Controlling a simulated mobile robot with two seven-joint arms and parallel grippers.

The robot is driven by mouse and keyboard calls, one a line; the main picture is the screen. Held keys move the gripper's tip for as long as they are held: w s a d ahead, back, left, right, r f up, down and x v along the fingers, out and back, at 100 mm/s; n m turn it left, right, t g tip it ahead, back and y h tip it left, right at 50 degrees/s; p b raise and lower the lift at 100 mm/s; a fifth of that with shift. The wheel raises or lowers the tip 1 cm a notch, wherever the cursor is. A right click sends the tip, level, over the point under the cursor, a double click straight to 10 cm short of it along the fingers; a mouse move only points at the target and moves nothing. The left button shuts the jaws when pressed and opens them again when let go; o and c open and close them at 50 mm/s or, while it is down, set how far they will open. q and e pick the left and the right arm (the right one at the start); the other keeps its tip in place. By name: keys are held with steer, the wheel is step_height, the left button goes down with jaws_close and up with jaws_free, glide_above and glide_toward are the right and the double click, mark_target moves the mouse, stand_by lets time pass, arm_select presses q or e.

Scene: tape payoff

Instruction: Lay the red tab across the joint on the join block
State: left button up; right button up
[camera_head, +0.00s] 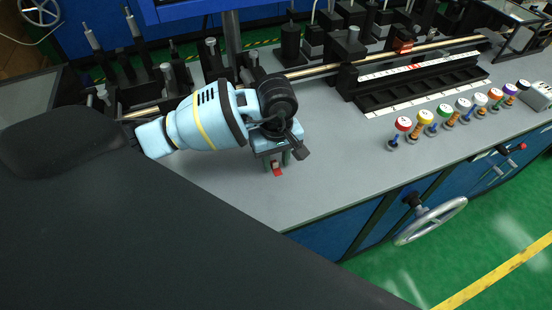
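My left gripper (276,162) points down over the near part of the grey bench top, in the middle of the view. Its two fingers stand apart. A small red tab (278,172) shows between and just below the fingertips; I cannot tell if the fingers touch it or if it rests on the bench. A long black block (425,84) with white strips along its edges lies to the right on the bench and may be the join block. A small red mark (415,66) shows on its far strip. I cannot make out a joint there. My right gripper is not in view.
A row of several colored-top knobs (402,125) stands along the bench's right front edge. Black fixtures and a metal rod (315,70) run behind the gripper. A handwheel (430,220) sticks out from the blue front. The grey bench top (330,150) right of the gripper is clear.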

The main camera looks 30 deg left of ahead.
arm_select(q)
step_height(320, 180, up, 12)
stand_by(0.4)
steer(key=shift+c, duration=0.2)
